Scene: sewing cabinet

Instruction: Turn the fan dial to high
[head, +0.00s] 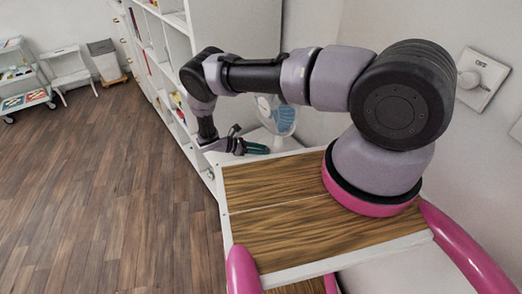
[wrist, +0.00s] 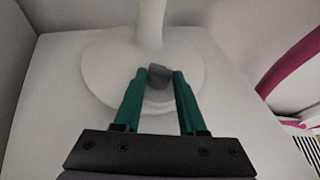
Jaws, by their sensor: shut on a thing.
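The white fan (head: 277,116) stands on a white surface past the far end of the wooden top. Its round base (wrist: 105,70) and upright stem (wrist: 150,22) show in the wrist view. The small grey fan dial (wrist: 159,76) sits on the front of the base. My gripper (wrist: 162,73) has green fingers, shut on the dial with one on each side of it. In the head view my gripper (head: 258,149) is low in front of the fan, and the dial is hidden there. The dial's setting marks cannot be made out.
A white shelf unit (head: 170,60) stands beside the fan. The wood-grain top (head: 270,200) is clear. Open floor (head: 90,180) lies to the left, with a small cart (head: 25,98) far back.

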